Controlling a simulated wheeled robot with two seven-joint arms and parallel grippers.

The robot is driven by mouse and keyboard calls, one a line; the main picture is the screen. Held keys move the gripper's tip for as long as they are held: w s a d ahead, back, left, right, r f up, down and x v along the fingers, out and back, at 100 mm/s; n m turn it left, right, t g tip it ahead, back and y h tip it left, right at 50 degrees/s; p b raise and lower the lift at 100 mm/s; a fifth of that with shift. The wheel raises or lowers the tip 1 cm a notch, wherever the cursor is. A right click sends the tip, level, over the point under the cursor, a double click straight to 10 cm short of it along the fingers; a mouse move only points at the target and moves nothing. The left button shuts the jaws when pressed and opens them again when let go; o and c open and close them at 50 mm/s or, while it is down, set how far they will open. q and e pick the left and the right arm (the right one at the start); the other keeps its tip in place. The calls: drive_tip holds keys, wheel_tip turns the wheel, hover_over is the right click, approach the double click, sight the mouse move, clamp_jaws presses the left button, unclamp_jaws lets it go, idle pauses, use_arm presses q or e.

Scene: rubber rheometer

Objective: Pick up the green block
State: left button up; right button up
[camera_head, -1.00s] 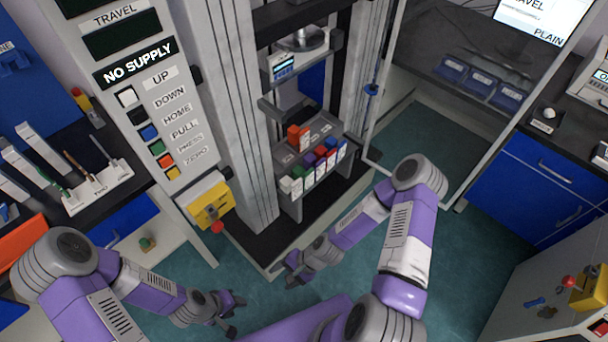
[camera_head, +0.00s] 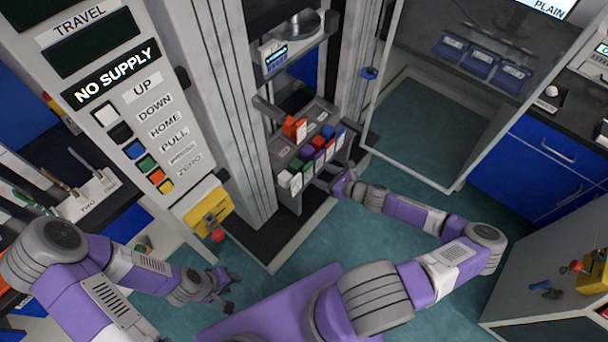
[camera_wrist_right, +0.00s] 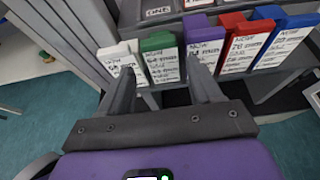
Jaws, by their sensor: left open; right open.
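The green block (camera_head: 297,164) stands in the front row of a rack on the machine, between a white block (camera_head: 285,178) and a purple one. In the right wrist view the green block (camera_wrist_right: 158,42) has a white label on its front face. My right gripper (camera_wrist_right: 163,76) is open and empty. Its left finger overlaps the white block's label and its right finger overlaps the purple block (camera_wrist_right: 204,38), with the green block in the gap between them; whether they touch anything I cannot tell. My left gripper (camera_head: 218,286) is open and empty, low over the floor.
Red (camera_wrist_right: 248,38) and blue (camera_wrist_right: 292,35) blocks stand right of the purple one. An orange-red block (camera_head: 293,128) sits further back on the rack (camera_head: 312,118). The machine's control panel (camera_head: 120,100) is left, and an open framed door (camera_head: 418,170) is right.

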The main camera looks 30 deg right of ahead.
sight(308, 170)
drive_tip(key=b+x, duration=0.1)
drive_tip(key=x, duration=0.4)
drive_tip(key=shift+w+a+f+b, duration=0.1)
drive_tip(key=shift+f+b, duration=0.1)
drive_tip(key=shift+b, duration=0.2)
drive_tip(key=shift+c, duration=0.2)
drive_tip(key=shift+f, duration=0.1)
drive_tip(key=c, duration=1.1)
drive_tip(key=shift+o, duration=0.2)
